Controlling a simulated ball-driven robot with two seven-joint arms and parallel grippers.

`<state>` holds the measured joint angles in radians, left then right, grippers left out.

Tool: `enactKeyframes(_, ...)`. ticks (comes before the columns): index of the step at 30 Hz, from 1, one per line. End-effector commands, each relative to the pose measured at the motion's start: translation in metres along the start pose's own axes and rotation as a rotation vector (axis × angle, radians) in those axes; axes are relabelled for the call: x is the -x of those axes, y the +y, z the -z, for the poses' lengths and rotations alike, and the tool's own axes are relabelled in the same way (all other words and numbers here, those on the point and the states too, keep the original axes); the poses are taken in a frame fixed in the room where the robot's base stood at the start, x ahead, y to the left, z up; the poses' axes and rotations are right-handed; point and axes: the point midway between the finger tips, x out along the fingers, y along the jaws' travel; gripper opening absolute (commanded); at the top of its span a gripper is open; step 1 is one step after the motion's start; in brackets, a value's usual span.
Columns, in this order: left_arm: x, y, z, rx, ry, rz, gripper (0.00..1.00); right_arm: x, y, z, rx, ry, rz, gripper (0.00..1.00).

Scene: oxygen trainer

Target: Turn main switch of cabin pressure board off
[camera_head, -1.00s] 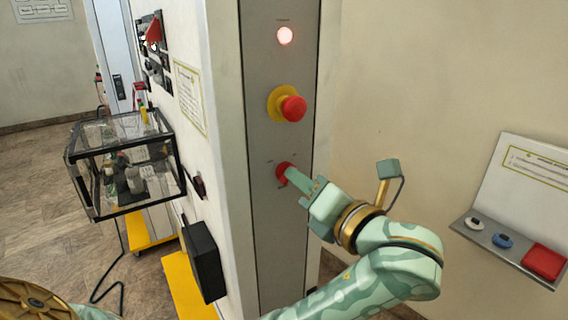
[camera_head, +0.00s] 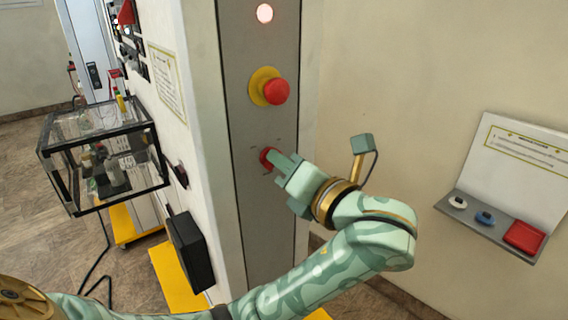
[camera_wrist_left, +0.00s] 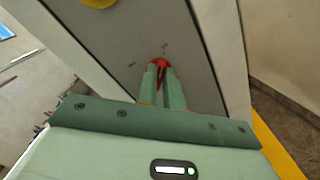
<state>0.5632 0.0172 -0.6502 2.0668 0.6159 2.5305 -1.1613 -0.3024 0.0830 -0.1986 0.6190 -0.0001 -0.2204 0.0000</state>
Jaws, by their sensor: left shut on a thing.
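The grey cabin pressure board (camera_head: 262,210) is a tall narrow panel on the end of a white wall. Its main switch is a small red knob (camera_head: 266,157), low on the board, with small marks around it. My left gripper (camera_head: 273,160) is shut on this knob. In the left wrist view the two green fingers (camera_wrist_left: 161,76) lie on either side of the red knob (camera_wrist_left: 158,62), and they hide part of it. The exact angle of the knob is hard to tell. My right gripper is not in view.
Above the knob are a red mushroom button (camera_head: 276,91) on a yellow base and a lit lamp (camera_head: 265,13). A clear black-framed box (camera_head: 155,160) stands left. A small shelf (camera_head: 470,222) with a red tray (camera_head: 524,237) is on the right wall.

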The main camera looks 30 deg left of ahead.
Motion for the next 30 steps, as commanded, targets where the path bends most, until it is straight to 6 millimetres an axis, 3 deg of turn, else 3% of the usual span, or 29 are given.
enactKeyframes(11, 0.000, -0.002, 0.004, 0.228, 0.002, 0.001, 0.00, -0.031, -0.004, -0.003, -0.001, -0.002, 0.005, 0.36)
enactKeyframes(30, 0.000, 0.000, 0.005, 0.835, 0.003, 0.001, 0.00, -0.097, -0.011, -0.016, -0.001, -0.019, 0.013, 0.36)
